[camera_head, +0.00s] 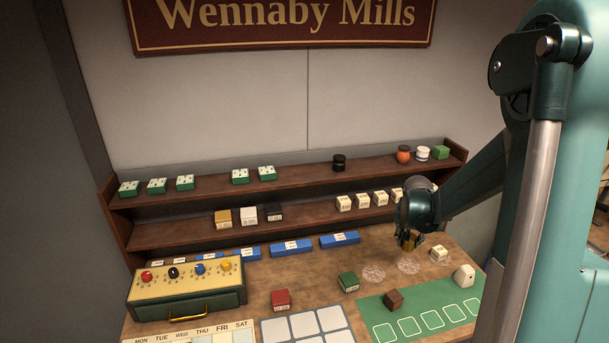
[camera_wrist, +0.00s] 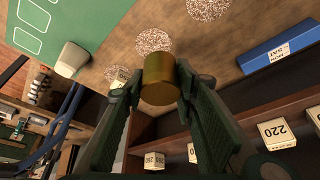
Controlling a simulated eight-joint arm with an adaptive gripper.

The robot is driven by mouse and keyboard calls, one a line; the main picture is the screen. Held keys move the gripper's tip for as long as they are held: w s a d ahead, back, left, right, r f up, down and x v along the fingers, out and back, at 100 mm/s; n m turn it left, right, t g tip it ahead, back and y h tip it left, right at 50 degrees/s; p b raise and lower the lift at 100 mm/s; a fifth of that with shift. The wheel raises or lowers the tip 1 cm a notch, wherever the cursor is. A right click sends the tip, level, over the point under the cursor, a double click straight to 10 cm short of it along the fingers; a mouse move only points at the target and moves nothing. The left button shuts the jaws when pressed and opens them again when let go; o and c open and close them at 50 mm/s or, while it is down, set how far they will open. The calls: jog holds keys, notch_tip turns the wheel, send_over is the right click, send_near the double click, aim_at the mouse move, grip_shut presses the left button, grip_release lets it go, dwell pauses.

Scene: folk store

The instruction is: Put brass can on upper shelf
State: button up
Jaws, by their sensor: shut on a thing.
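The brass can (camera_wrist: 158,80) is a small golden cylinder held between the two fingers of my gripper (camera_wrist: 155,95) in the wrist view. In the head view my gripper (camera_head: 408,240) is over the right part of the table, in front of the lower shelf, and only a little of the can (camera_head: 405,243) shows below it. The upper shelf (camera_head: 305,178) holds several green boxes at left, a dark jar near the middle, and an orange jar, a white jar and a green block at right. Bare board shows between these groups.
The lower shelf (camera_head: 310,227) carries coloured boxes and several cream boxes (camera_head: 344,203), some close to my gripper. Blue boxes (camera_head: 291,248) line the table's back. A knobbed console (camera_head: 186,288) stands left, and a green mat (camera_head: 425,312) lies front right.

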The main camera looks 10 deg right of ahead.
notch_tip(320, 180, up, 39)
jog(key=p, duration=0.6)
send_over(363, 164)
jog(key=s+a, duration=0.1)
jog(key=f, duration=0.5)
jog(key=shift+s+a+f, duration=0.15)
jog(key=shift+a+f, duration=0.05)
jog(key=shift+f, duration=0.1)
jog(key=shift+f, duration=2.9)
jog(key=shift+f+p, duration=0.35)
jog(key=shift+f, duration=1.75)
